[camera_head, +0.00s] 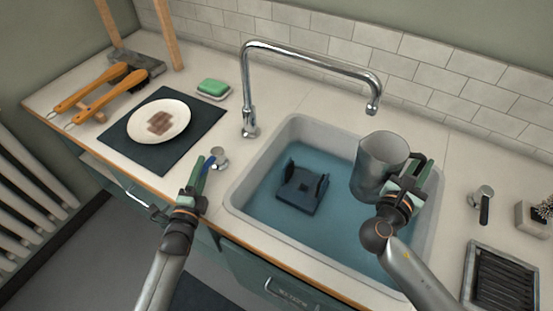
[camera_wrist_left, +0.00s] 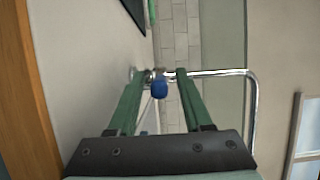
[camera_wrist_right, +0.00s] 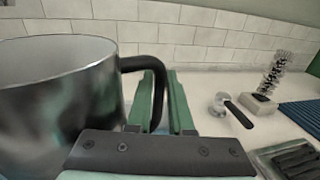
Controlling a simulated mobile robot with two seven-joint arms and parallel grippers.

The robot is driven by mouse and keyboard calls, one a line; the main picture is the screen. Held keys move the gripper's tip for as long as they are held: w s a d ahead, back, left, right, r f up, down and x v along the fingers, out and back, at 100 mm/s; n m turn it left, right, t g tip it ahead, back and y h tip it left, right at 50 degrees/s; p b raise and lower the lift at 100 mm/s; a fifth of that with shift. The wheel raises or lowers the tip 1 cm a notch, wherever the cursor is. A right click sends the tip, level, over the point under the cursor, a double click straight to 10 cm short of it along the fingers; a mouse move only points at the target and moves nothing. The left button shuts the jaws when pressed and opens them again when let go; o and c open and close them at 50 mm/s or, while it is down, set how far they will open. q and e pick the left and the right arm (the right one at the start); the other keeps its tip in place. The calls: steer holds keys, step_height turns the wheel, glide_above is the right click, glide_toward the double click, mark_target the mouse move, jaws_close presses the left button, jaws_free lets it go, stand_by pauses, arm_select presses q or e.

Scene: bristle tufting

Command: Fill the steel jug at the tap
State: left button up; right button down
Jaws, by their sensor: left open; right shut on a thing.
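The steel jug (camera_head: 378,170) is held upright over the sink, its open mouth a little below the spout end (camera_head: 373,107) of the chrome tap (camera_head: 300,52). My right gripper (camera_head: 418,170) is shut on the jug's black handle (camera_wrist_right: 158,85). No water stream shows at the spout, and the jug's inside bottom is hidden. A round metal valve (camera_head: 219,157) with a blue lever (camera_wrist_left: 159,89) stands on the counter left of the sink. My left gripper (camera_head: 203,165) is open, and the blue lever shows between its fingers in the left wrist view; contact cannot be told.
The sink (camera_head: 232,188) has a blue interior with a dark rack (camera_head: 302,190) in it. A plate (camera_head: 178,112), brushes (camera_head: 100,92) and soap (camera_head: 213,87) lie at left.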

arm_select(q)
jaws_close()
stand_by(0.3)
stand_by(1.1)
